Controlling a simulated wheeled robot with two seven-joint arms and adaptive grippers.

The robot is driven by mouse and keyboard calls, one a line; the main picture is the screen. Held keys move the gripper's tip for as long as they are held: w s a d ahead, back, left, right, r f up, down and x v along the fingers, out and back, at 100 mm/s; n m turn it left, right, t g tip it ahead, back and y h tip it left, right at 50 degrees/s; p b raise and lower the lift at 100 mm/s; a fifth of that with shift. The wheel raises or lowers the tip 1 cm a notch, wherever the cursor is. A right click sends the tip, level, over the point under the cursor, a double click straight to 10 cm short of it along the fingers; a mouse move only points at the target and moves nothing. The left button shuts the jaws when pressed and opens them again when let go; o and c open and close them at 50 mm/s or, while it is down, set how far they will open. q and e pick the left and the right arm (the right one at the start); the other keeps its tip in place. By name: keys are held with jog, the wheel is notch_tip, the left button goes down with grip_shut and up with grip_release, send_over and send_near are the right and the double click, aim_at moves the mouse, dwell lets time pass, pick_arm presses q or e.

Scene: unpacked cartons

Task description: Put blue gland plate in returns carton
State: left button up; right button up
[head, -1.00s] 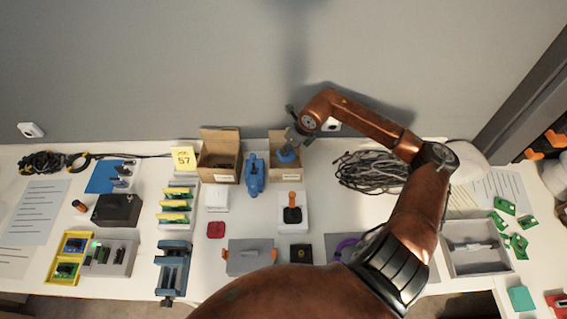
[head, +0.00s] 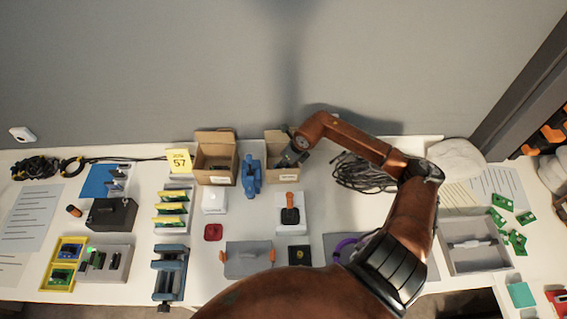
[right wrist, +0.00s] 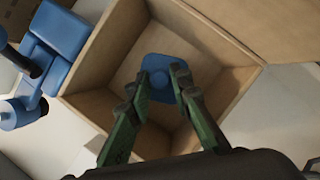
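The blue gland plate (right wrist: 163,91) is inside the right-hand open carton (right wrist: 215,33), seen in the right wrist view against the carton floor. It has rounded corners and a raised round middle. My right gripper (right wrist: 161,74) points down into this carton. Its two fingers stand apart, either side of the plate's raised middle, with a gap visible between them. In the head view the carton (head: 281,176) stands at the back of the bench, and my wrist hides its inside. The lettering on its label is too small to read. My left gripper is not in view.
A second open carton (head: 215,178) holding dark items stands to the left. A blue clamp-like tool (head: 251,176) stands between the cartons. A coil of grey cable (head: 362,172) lies right.

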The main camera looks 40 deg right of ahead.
jog(key=o, duration=0.4)
jog(key=shift+r, duration=0.1)
jog(key=shift+r, duration=0.2)
jog(key=p+v, duration=0.1)
jog(key=v, duration=1)
jog(key=shift+s+r+p, duration=0.2)
jog(key=shift+r+p, duration=0.1)
jog(key=shift+p, duration=0.05)
